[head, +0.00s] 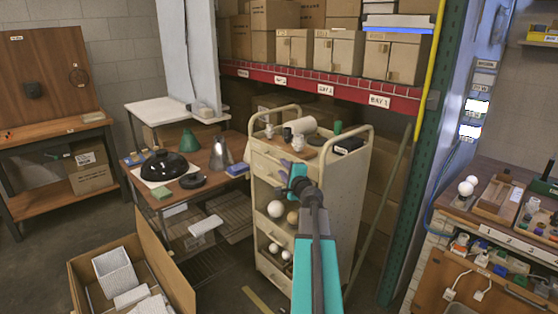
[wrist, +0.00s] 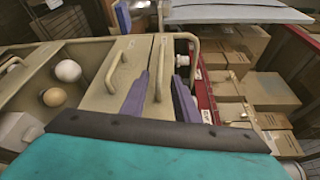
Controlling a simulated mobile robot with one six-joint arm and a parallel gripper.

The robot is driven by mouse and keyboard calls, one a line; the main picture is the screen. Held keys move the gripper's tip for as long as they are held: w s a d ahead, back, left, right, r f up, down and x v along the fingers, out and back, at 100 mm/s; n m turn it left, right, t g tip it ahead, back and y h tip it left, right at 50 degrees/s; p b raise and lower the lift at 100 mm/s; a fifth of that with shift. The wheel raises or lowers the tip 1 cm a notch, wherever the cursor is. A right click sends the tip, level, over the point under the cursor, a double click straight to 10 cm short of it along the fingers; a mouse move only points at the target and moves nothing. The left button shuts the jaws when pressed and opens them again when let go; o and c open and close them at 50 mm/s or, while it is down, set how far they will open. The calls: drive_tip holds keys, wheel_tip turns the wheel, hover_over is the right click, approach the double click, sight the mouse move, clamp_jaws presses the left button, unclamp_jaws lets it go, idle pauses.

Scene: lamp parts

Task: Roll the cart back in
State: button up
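The beige cart (head: 341,192) stands upright in the middle of the head view, with tubular handles at both ends of its top and open shelves on its left side. In the wrist view its beige front panel (wrist: 98,92) fills the middle, with a drawer-type handle (wrist: 117,66) on it. My gripper (head: 296,178) is at the cart's near upper edge. In the wrist view my purple gripper fingers (wrist: 160,98) stand apart, with beige cart surface behind the gap. A curved handle (wrist: 192,46) shows close to the right finger; I cannot tell whether they touch.
The cart top carries small parts and a white roll (head: 301,125). A wooden table (head: 212,178) with lamp parts is close on the left, and an open cardboard box (head: 160,262) is at front left. Racking with a red beam (head: 300,82) is behind. A bench (head: 470,215) is right.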

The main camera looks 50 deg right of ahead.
sight(276, 160)
drive_tip(key=shift+p+x, duration=0.7)
drive_tip(key=shift+x, duration=3.85)
drive_tip(key=shift+r, duration=0.1)
